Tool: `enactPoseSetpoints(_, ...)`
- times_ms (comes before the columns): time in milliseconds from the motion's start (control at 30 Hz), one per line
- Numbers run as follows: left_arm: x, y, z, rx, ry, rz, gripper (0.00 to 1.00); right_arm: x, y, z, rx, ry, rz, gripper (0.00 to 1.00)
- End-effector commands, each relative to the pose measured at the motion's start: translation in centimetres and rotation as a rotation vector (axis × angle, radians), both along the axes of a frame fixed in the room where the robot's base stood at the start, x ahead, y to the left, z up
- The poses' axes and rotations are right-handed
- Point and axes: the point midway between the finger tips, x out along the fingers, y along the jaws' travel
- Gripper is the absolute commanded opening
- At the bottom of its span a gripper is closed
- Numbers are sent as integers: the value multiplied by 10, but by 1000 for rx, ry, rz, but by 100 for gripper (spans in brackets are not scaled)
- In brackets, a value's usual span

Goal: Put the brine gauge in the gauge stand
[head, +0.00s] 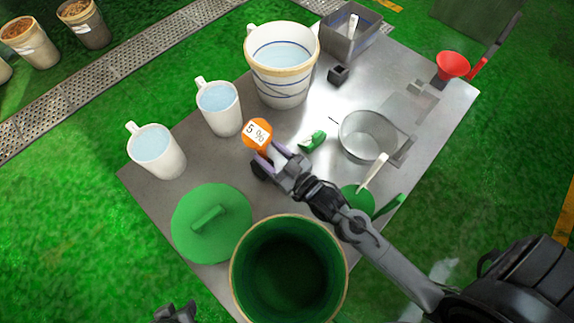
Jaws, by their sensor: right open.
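The brine gauge (257,134) has a round orange head with a white "5 %" label, and a pale stem runs from it toward my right gripper. My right gripper (264,160) is open at the gauge, with its purple-edged fingers about the stem. I cannot tell whether they touch it. A small dark square holder (338,75), which looks like the gauge stand, is on the steel table to the upper right, apart from the gauge. Part of my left gripper (176,312) shows at the bottom edge; its jaws are unclear.
Two white jugs of water (220,108) (157,152) and a large striped crock (281,65) stand left and behind. A green clip-like item (312,141) and a clear bowl (368,136) lie right of the gauge. A green lid (211,222) and green-lined drum (289,272) are in front.

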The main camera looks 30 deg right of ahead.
Motion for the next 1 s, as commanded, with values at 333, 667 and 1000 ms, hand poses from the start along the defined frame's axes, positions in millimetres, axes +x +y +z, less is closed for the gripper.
enactPoseSetpoints(333,0,1,3,4,0,-3,43,-52,-12,-2,-1,1,1,52)
enactPoseSetpoints(667,0,3,3,14,1,-9,43,-65,-16,-1,0,-1,0,52)
enactPoseSetpoints(1000,0,3,3,11,0,-7,43,-65,-15,-1,0,-1,0,52)
